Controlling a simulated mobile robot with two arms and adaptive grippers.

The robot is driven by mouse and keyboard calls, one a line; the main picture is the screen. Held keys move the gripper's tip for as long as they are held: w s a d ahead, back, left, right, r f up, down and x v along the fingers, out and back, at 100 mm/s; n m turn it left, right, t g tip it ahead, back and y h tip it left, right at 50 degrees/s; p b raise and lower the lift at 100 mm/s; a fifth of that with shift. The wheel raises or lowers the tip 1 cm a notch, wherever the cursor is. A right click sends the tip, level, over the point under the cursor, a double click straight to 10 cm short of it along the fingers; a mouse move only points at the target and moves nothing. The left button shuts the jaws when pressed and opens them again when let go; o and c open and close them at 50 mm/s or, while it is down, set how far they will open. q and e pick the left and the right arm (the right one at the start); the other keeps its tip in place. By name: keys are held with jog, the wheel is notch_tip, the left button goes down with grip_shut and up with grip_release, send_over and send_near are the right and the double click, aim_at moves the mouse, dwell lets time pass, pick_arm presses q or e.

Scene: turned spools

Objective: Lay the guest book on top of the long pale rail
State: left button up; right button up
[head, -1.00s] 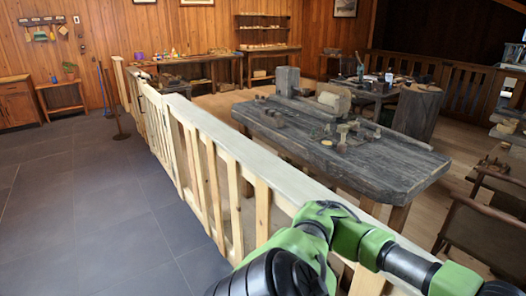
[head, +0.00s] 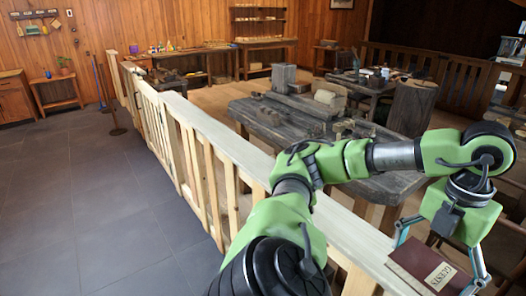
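The guest book (head: 413,259), dark red with a cream label reading GUESTS, is at the lower right. My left gripper (head: 439,262) has its two fingers against opposite edges of the book and appears shut on it. The long pale rail (head: 343,228) is the flat top of a wooden balustrade, running from the far left to the lower right. The book lies roughly flat over the rail's near end, partly past its right side. I cannot tell if it touches the rail. The bottom frame edge cuts off part of this area. My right gripper is not in view.
A dark, worn workbench (head: 300,120) with wooden pieces stands behind the rail. Slatted balusters (head: 205,180) stand below the rail. The grey tiled floor (head: 90,210) on the left is clear. The visible rail top left of my arm is bare.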

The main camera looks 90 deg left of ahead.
pick_arm(q)
jog(key=shift+a+r+n, duration=0.3)
jog(key=shift+r+n, duration=0.05)
jog(key=shift+n, duration=0.05)
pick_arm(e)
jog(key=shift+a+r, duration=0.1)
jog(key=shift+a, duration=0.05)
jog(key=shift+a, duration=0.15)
